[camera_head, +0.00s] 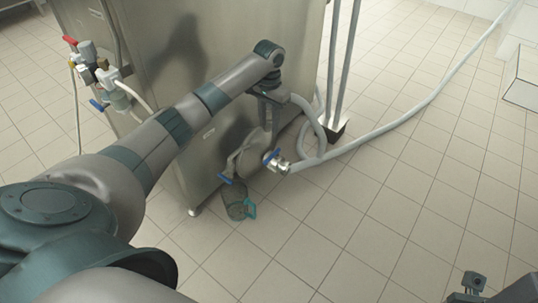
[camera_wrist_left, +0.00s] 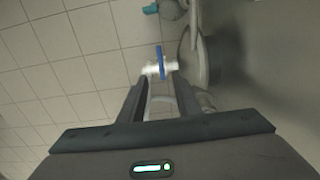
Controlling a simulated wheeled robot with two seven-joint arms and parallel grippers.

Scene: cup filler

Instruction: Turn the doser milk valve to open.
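A valve with a blue handle (camera_head: 271,155) and a pale metal body sits low at the side of the steel machine, where a grey hose joins it. In the left wrist view its blue handle (camera_wrist_left: 160,62) stands crosswise to the pale body. My left gripper (camera_head: 268,122) reaches down just above this valve. In the wrist view the fingers of my left gripper (camera_wrist_left: 161,76) are apart, with the handle at or just beyond the tips. I cannot tell whether they touch it. A dark part of my right gripper (camera_head: 472,283) shows at the bottom right; its fingers are unclear.
The steel machine (camera_head: 150,50) stands behind my left arm. A second blue handle (camera_head: 226,179) and a jug with a teal handle (camera_head: 238,203) are lower left of the valve. The grey hose (camera_head: 400,119) runs across the floor. Tiled floor at right is mostly clear.

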